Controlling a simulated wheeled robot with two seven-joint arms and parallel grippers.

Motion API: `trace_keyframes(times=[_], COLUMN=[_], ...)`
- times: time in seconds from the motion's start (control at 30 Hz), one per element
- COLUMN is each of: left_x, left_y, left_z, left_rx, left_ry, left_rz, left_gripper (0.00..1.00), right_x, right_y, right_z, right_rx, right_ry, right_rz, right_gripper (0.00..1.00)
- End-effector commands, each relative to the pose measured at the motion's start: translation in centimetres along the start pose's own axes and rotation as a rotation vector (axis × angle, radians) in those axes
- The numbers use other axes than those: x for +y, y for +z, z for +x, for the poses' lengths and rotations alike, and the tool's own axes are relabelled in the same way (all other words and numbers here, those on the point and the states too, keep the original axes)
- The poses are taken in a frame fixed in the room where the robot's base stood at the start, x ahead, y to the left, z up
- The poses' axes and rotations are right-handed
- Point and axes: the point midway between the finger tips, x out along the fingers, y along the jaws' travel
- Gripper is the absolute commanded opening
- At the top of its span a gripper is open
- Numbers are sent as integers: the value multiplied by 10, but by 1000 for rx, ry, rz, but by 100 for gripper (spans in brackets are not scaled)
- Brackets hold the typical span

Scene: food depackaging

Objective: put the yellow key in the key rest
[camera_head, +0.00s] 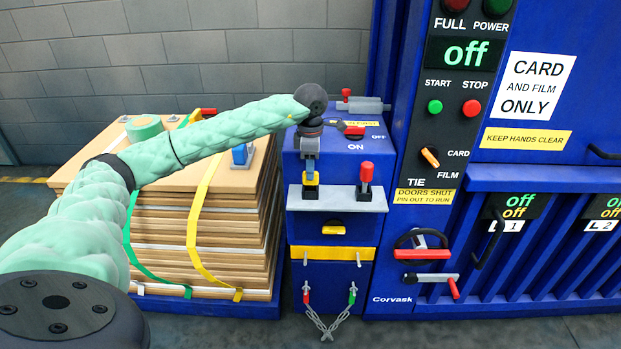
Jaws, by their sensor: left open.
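The yellow key (311,179) stands upright at the left end of a grey shelf (338,201) on the front of the blue cabinet, which looks like the key rest. A black base shows under the key. My left gripper (311,168) comes down from above, directly over the key. It is open, with its grey fingers close to the key's top; I cannot tell whether they touch it. The gripper hides part of the key. A red key (366,174) stands upright in a black base on the right of the same shelf. My right gripper is out of view.
A rotary switch with a red handle (354,131) sits on the cabinet top, just right of my gripper. A strapped stack of cardboard (190,240) stands left, below my arm. The blue baler (440,270) with its control panel rises on the right.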

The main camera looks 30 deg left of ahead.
Motion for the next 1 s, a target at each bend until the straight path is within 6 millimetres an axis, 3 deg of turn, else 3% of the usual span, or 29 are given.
trace_keyframes(times=[0.2,0.33,0.87,1.0], left_x=[0,0,0,-8], left_y=[0,0,0,13], left_z=[-25,-32,-33,-26], left_rx=[-1,0,0,-40], left_ry=[1,-1,-1,-16], left_rz=[0,0,0,13], left_gripper=[43,43,43,43], right_x=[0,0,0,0], right_y=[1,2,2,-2], right_z=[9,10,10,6], right_rx=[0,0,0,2], right_ry=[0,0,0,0], right_rz=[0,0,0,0], right_gripper=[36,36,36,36])
